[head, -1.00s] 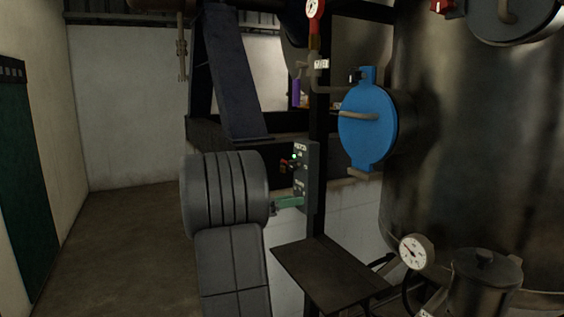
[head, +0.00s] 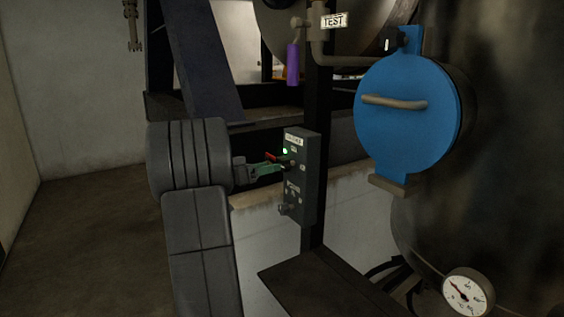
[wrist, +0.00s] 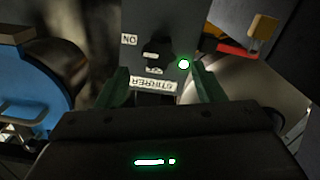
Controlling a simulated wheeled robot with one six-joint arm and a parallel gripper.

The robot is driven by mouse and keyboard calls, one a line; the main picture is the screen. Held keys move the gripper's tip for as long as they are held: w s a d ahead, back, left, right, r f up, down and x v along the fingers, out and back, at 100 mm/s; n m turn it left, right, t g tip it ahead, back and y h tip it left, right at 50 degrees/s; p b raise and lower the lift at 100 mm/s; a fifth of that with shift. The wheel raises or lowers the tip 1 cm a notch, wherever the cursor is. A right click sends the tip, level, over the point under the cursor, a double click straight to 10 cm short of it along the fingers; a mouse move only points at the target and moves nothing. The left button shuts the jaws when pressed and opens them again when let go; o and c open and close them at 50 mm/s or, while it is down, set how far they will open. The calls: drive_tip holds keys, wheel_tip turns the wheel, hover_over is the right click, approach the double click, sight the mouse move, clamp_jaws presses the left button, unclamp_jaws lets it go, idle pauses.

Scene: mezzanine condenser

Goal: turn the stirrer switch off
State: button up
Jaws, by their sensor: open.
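The grey control box (head: 302,185) stands on a dark post in the head view, with a lit green lamp (head: 285,151) near its top. In the wrist view the box face appears upside down, with a STIRRER label (wrist: 153,85), a black switch knob (wrist: 157,50), an ON mark (wrist: 129,40) and the lit green lamp (wrist: 184,64). My gripper (wrist: 160,84) is open, its green fingers either side of the label, just short of the knob in the picture. In the head view my gripper (head: 268,169) is at the box's upper face; contact cannot be told.
A red lever (head: 272,157) shows close beside my fingers. A blue round hatch (head: 408,115) with a handle is to the right on a dark tank. A dark shelf (head: 310,285) sits below the box. A gauge (head: 467,293) is at lower right. Floor at left is clear.

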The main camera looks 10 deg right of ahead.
sight(282, 172)
drive_tip(key=p+x, duration=0.1)
drive_tip(key=x, duration=0.5)
drive_tip(key=c, duration=1)
drive_tip(key=shift+o, duration=0.2)
